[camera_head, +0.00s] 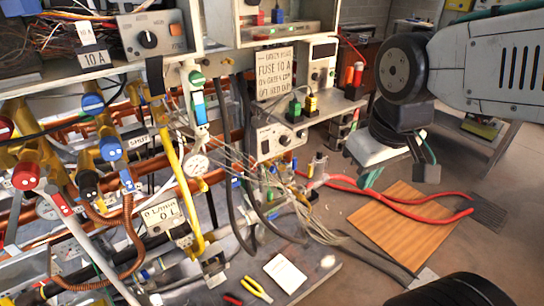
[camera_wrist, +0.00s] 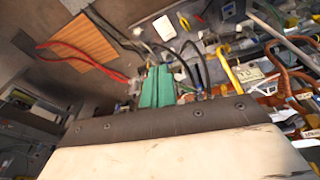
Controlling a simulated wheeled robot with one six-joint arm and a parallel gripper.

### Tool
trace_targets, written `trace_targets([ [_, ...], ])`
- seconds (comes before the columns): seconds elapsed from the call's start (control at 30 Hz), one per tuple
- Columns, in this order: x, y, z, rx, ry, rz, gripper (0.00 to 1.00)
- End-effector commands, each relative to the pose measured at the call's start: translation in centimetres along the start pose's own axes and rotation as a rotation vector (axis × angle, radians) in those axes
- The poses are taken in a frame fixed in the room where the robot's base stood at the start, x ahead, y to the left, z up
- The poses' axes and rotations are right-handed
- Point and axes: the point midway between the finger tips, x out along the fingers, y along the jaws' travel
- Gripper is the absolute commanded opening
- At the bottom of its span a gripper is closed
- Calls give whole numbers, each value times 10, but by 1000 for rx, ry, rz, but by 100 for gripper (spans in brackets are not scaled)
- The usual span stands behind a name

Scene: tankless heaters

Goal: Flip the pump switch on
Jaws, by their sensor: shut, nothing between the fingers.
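I cannot tell for certain which control is the pump switch; no readable label names it. A grey control box (camera_head: 150,38) at the upper left has a dark round knob and an orange switch (camera_head: 177,29). A lower white box (camera_head: 277,136) in the middle carries a small dial and a switch, too small to read. My gripper (camera_head: 370,179) is at the right of the head view, away from both boxes and touching nothing that I can see. Its green fingers (camera_wrist: 157,88) are together and empty in the wrist view.
Copper pipes, valves and hoses crowd the left. Red cables (camera_head: 425,212) cross a wooden board (camera_head: 395,228) on the floor. Yellow-handled pliers (camera_head: 257,288) lie in front. Floor around the board is mostly free.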

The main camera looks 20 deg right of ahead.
Motion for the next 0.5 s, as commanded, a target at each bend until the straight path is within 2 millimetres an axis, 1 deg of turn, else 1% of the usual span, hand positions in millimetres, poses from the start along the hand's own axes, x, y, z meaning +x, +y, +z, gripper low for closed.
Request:
trace_targets([
  [0.03,14,7,-21,-54,29,19,0],
  [0.07,23,12,-35,-97,56,35,0],
  [0.1,35,19,-54,-158,95,57,0],
  [0.17,54,29,-84,-260,157,94,0],
  [0.2,66,35,-103,-330,198,121,0],
  [0.27,86,42,-130,-435,258,159,0],
  [0.3,99,47,-147,-505,299,185,0],
  [0.43,142,57,-195,-729,428,275,0],
  [0.5,165,56,-216,-848,506,312,0],
])
